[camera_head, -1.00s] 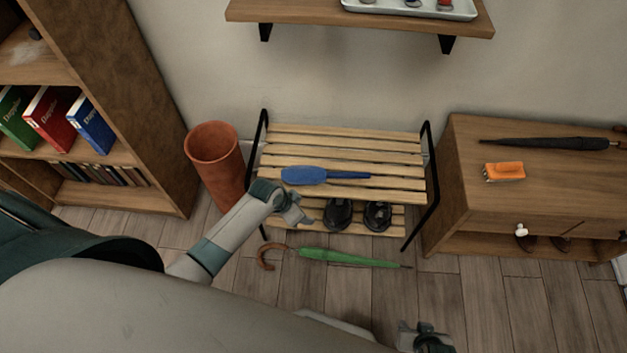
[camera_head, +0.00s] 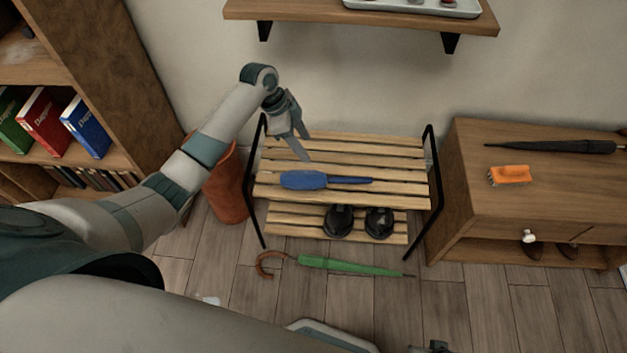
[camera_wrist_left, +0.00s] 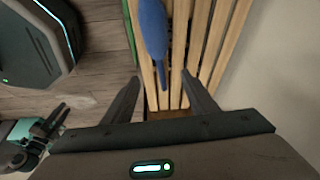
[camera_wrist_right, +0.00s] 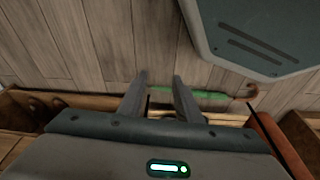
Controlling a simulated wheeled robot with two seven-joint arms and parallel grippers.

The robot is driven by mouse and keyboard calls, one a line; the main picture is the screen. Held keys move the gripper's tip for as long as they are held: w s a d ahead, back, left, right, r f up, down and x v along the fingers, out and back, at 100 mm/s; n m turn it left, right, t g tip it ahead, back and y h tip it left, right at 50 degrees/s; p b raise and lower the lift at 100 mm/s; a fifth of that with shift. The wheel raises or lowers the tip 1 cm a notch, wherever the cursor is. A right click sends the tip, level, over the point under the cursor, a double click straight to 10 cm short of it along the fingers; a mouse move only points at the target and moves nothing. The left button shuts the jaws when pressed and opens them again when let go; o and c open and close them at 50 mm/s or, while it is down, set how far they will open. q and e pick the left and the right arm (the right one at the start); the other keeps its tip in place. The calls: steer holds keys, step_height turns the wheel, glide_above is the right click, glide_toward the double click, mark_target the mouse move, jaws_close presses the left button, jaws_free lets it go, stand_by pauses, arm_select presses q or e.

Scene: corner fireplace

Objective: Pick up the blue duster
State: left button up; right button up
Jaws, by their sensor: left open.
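The blue duster (camera_head: 303,180) lies on the top slats of a wooden bench rack (camera_head: 400,193), its wide head to the left and thin handle to the right. My left gripper (camera_head: 304,146) is open and empty above the left rear part of the rack, behind the duster's head in the picture. In the left wrist view the duster (camera_wrist_left: 153,30) runs down from the top edge, its thin handle in line with the gap between the open fingers (camera_wrist_left: 161,78). My right gripper (camera_wrist_right: 160,76) has its fingers apart, with nothing held; it is mostly cut off in the head view.
Black shoes (camera_head: 340,221) stand on the lower shelf. A green umbrella (camera_head: 350,266) lies on the floor in front. A terracotta pot (camera_head: 228,190) stands left of the rack, a cabinet (camera_head: 470,195) right. A wall shelf (camera_head: 360,22) hangs above.

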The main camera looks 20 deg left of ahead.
arm_select(q)
steer(key=b, duration=0.1)
glide_above(325, 176)
steer(key=a, duration=0.3)
steer(key=f, duration=1)
steer(key=shift+s+d+f, duration=0.1)
steer(key=shift+s+d, duration=0.15)
steer(key=shift+s, duration=0.1)
steer(key=shift+d+f, duration=0.15)
steer(key=shift+f, duration=0.15)
steer(key=shift+w+d+f, duration=0.1)
steer(key=shift+f, duration=0.15)
arm_select(e)
step_height(325, 176, up, 4)
steer(key=shift+f, duration=0.25)
arm_select(q)
steer(key=shift+f, duration=0.1)
arm_select(e)
steer(key=shift+s+f, duration=0.1)
steer(key=shift+s, duration=0.15)
